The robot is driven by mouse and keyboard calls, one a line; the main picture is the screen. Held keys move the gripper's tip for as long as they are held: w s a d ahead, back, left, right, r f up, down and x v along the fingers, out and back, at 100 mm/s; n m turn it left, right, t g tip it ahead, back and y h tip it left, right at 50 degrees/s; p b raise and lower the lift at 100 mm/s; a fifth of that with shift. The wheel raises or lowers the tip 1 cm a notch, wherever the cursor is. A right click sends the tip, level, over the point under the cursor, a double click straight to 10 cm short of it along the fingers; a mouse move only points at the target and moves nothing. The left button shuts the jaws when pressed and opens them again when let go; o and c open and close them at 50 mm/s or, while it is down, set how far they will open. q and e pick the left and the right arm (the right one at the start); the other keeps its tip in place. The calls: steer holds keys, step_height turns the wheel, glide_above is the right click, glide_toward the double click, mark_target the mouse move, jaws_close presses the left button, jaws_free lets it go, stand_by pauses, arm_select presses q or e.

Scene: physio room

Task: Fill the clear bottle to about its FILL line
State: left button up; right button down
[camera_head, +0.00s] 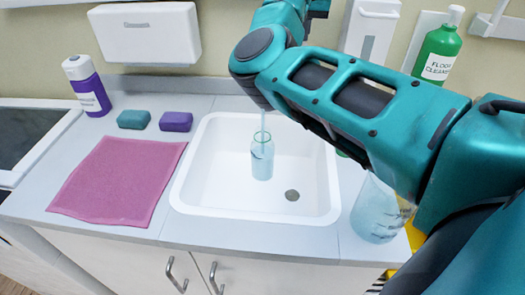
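A clear bottle (262,160) with a green-tinted rim stands upright in the white sink (185,195). A thin pale stream (262,122) runs down into its mouth from above; its source is hidden behind my arm. The bottle looks pale blue over most of its height, with a small dark mark on its upper part. The exact liquid level against that mark is too small to tell. My arm from the right crosses over the sink's right back side. Neither gripper shows in the picture.
A larger clear container (375,212) stands right of the sink, partly behind my arm. A green floor cleaner bottle (437,52) is at the back right. On the left are a pink cloth (120,180), green sponge (134,119), purple sponge (176,121) and purple bottle (88,88).

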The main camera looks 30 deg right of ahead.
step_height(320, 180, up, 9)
steer(key=p, duration=0.1)
stand_by(0.6)
stand_by(0.4)
